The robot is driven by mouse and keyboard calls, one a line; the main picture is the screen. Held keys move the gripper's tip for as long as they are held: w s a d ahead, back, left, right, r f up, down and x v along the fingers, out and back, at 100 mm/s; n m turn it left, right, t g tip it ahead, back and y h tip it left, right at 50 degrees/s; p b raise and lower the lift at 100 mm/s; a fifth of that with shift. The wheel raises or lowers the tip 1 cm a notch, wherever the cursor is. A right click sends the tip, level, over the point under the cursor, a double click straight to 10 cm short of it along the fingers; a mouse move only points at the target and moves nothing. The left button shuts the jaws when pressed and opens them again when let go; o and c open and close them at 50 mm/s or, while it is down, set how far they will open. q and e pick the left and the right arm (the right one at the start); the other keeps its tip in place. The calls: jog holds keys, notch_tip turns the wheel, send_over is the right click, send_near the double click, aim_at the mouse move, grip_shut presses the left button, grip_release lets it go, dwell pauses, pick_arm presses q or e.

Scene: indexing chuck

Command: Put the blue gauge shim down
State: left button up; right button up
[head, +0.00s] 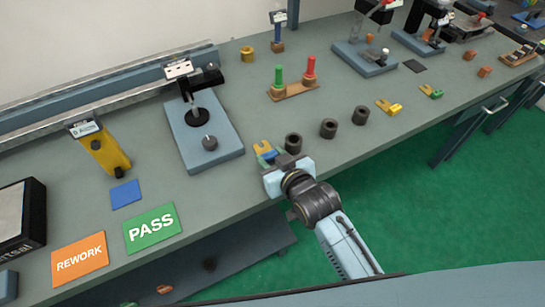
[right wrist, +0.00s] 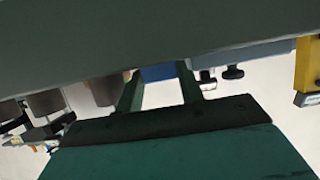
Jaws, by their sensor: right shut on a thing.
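My right gripper (head: 272,160) is at the front part of the bench, left of the dark grey cylinders. It is shut on the blue gauge shim (head: 270,154), which shows only in part past the fingers. In the right wrist view the blue shim (right wrist: 158,73) sits between the two fingers (right wrist: 160,88). A yellow-orange forked piece (head: 262,146) shows right beside the blue shim; I cannot tell whether they touch. Whether the shim touches the bench is unclear. My left gripper is not in view.
Three dark grey cylinders (head: 329,128) stand to the right, with yellow (head: 389,107) and green (head: 431,91) forked shims beyond. A blue-based fixture (head: 222,145) stands left. A blue square (head: 125,194), green PASS card (head: 152,228) and orange REWORK card (head: 80,259) lie front left.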

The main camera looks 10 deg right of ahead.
jog(key=shift+f, duration=0.15)
jog(key=o, duration=1)
